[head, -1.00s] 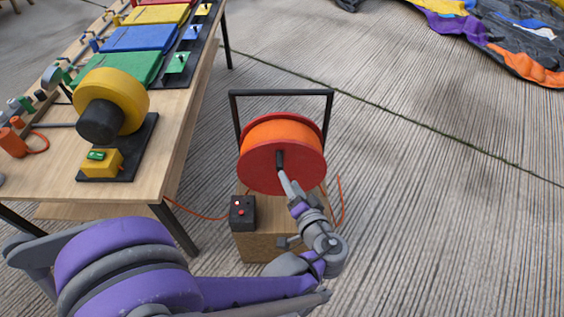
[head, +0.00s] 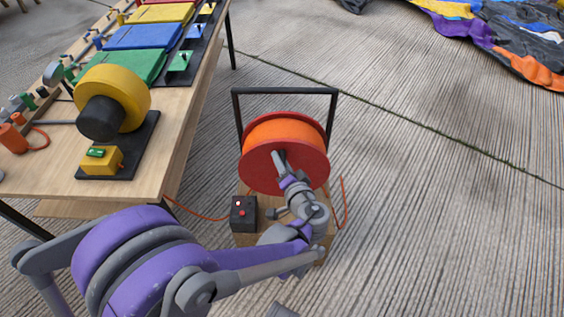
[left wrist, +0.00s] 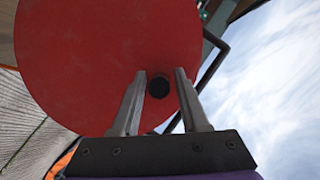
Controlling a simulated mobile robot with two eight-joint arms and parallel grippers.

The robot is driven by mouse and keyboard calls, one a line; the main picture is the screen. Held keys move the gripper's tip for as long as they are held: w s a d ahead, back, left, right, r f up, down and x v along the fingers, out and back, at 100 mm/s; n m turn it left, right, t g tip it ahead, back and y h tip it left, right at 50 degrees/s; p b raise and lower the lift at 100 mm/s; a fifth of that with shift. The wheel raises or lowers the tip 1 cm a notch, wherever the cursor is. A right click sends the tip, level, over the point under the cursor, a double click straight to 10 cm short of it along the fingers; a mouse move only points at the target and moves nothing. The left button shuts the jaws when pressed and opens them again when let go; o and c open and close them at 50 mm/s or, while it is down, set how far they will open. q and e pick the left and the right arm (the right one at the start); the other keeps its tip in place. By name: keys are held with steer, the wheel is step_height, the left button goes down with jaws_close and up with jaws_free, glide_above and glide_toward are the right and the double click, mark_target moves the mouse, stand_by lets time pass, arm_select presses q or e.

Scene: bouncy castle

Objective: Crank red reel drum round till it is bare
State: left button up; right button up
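The red reel drum (head: 258,173) hangs in a black frame (head: 284,92), wound with orange line (head: 283,135). Its red face also fills much of the left wrist view (left wrist: 90,60). A dark crank handle (left wrist: 159,87) sticks out from the face toward the camera. My left gripper (head: 279,160) is at the face, and in the wrist view its two fingers (left wrist: 161,80) stand either side of the handle. They are apart, with a gap visible, mainly on the right side. In the head view the gripper hides the handle. My right gripper is not in view.
The reel stands on a wooden box with a black control box (head: 243,213) in front. A wooden table (head: 150,190) at left carries a yellow blower (head: 125,90) and coloured panels. An orange cable (head: 200,213) runs between them.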

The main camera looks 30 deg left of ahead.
arm_select(q)
jaws_close()
stand_by(1.2)
